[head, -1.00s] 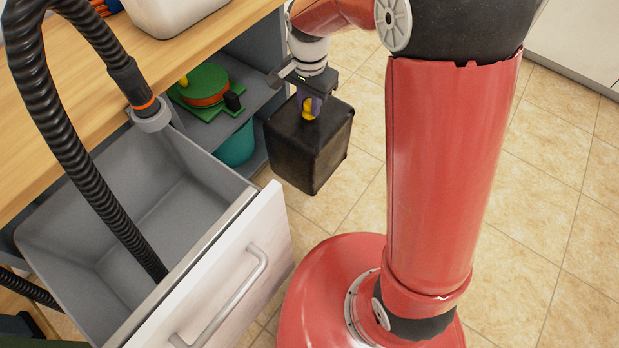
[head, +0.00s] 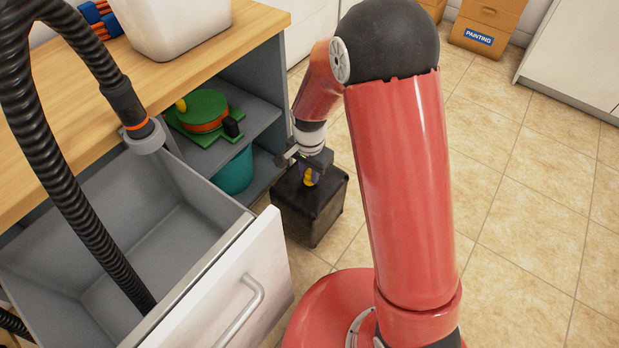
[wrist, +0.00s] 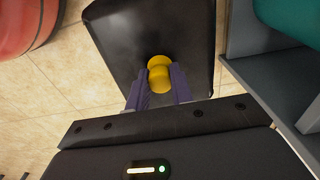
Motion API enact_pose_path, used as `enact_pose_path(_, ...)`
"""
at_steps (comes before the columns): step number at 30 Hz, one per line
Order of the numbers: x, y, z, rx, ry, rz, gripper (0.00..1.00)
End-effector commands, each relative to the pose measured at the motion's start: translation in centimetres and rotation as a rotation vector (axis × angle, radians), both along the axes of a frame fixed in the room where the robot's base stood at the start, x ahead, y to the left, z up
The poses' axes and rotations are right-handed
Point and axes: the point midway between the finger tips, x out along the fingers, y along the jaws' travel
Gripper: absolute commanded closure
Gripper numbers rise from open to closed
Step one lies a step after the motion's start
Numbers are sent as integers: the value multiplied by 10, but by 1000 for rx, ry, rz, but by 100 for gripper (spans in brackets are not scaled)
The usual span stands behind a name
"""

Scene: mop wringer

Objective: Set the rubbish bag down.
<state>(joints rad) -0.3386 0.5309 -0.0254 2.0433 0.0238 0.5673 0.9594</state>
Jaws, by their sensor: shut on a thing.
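The rubbish bag (head: 318,212) is a black, box-shaped bag with a yellow knob on top. In the head view it is beside the open shelf unit, low by the tiled floor. I cannot tell whether its bottom touches the floor. My gripper (head: 308,178) is above the bag and shut on its yellow knob. In the wrist view the purple fingers of my gripper (wrist: 160,88) are on both sides of the yellow knob, and the black bag (wrist: 125,35) spreads out beyond them.
An open grey drawer (head: 150,235) with a black hose in it is at the left. A shelf unit (head: 277,100) with a green-and-orange item (head: 205,112) and a teal bucket (head: 234,172) is close to the bag. The tiled floor (head: 530,220) at the right is clear.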

Motion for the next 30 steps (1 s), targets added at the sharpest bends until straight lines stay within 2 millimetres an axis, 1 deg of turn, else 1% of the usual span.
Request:
enact_pose_path(1,0,0,-10,0,1,0,100)
enact_pose_path(3,0,0,-20,0,1,0,100)
enact_pose_path(5,0,0,-25,0,0,0,100)
enact_pose_path(12,1,0,-24,1,-2,0,100)
enact_pose_path(16,0,0,-28,0,-1,0,100)
enact_pose_path(17,0,0,-29,0,0,0,76)
enact_pose_path(21,0,0,-28,-1,1,0,58)
enact_pose_path(22,0,0,-28,0,0,0,56)
enact_pose_path(30,0,0,-27,0,0,0,56)
